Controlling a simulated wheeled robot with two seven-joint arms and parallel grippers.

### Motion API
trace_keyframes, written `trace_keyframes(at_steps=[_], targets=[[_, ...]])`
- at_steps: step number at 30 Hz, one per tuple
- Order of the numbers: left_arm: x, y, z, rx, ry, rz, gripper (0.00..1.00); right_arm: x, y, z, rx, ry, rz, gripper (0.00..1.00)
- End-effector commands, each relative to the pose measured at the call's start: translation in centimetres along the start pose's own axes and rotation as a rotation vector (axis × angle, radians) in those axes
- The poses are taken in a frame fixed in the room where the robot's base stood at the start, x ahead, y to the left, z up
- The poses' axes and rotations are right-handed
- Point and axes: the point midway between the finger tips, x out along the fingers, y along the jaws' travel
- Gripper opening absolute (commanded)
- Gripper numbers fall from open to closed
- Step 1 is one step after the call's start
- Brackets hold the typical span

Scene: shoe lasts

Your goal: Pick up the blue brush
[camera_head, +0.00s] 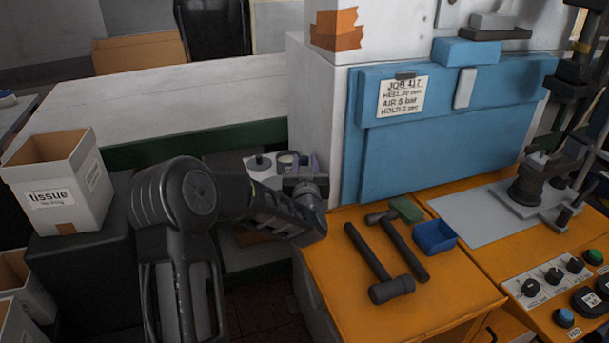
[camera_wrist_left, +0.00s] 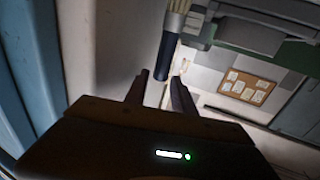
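In the left wrist view, the blue brush (camera_wrist_left: 168,52) shows its dark blue handle pointing down and its pale bristles at the top edge. The lower end of the handle lies between the fingertips of my left gripper (camera_wrist_left: 161,76). The two fingers stand apart, with a narrow gap seeming to show on each side of the handle; contact is not clear. In the head view my left gripper (camera_head: 306,180) is beside the light machine column, partly hidden by my arm. I cannot make out the brush there. My right gripper is not in view.
An orange bench (camera_head: 410,315) holds two hammers (camera_head: 380,270), a green block (camera_head: 407,209) and a small blue bin (camera_head: 435,237). A blue panel (camera_head: 440,140) and light column (camera_head: 315,110) rise behind. A tissue box (camera_head: 60,185) stands left.

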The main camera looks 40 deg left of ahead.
Motion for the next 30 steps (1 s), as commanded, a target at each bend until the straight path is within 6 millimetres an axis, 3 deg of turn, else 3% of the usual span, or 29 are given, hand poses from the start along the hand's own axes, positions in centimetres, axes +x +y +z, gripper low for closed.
trace_keyframes(at_steps=[4,20,30], targets=[[0.83,0.02,-0.02,0.000,0.001,0.001,0.31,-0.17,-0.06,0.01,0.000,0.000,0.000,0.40],[0.78,0.02,0.00,0.000,0.001,0.001,0.31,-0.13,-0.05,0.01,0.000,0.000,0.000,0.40],[0.77,0.02,0.00,0.000,0.001,0.001,0.05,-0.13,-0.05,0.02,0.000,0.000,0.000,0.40]])
